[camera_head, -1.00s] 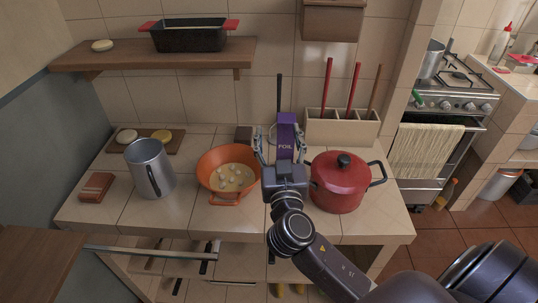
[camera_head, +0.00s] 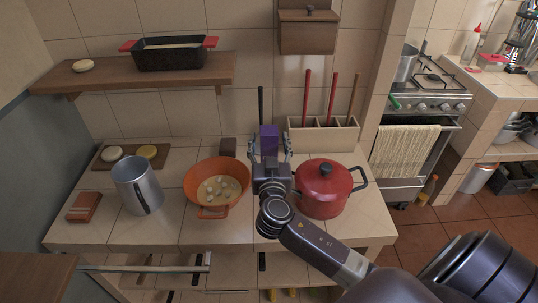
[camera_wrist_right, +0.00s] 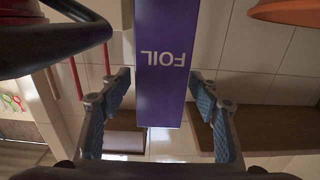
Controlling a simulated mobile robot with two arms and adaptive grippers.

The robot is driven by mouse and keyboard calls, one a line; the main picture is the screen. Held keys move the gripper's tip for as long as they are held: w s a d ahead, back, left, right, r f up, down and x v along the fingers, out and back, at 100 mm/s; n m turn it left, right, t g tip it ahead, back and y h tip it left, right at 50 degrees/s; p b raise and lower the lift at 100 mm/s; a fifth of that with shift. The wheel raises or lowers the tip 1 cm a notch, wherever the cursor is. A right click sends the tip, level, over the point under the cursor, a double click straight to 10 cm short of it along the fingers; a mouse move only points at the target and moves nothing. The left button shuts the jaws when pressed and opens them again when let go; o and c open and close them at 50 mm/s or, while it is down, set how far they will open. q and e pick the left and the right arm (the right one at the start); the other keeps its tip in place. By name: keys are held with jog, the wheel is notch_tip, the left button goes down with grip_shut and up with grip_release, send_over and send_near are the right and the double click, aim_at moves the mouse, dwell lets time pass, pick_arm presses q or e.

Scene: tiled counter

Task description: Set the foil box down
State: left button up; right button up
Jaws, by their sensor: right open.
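The purple foil box (camera_head: 268,138) stands near the back of the tiled counter, between the orange colander and the red pot. It also shows in the right wrist view (camera_wrist_right: 164,80), with its FOIL label upside down. My right gripper (camera_head: 269,146) is open, with one finger on each side of the box. In the right wrist view the fingers (camera_wrist_right: 162,90) have visible gaps to the box's sides. The gripper hides the box's lower part in the head view, so its base contact cannot be seen. My left gripper is not in view.
The orange colander (camera_head: 217,184) is left of the gripper, and the lidded red pot (camera_head: 324,192) is close on its right. A divided utensil holder (camera_head: 322,137) stands behind. A metal pitcher (camera_head: 137,186) stands farther left. The front counter strip is partly clear.

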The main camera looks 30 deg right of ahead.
grip_shut()
dwell(0.3)
jog(key=shift+r, duration=0.2)
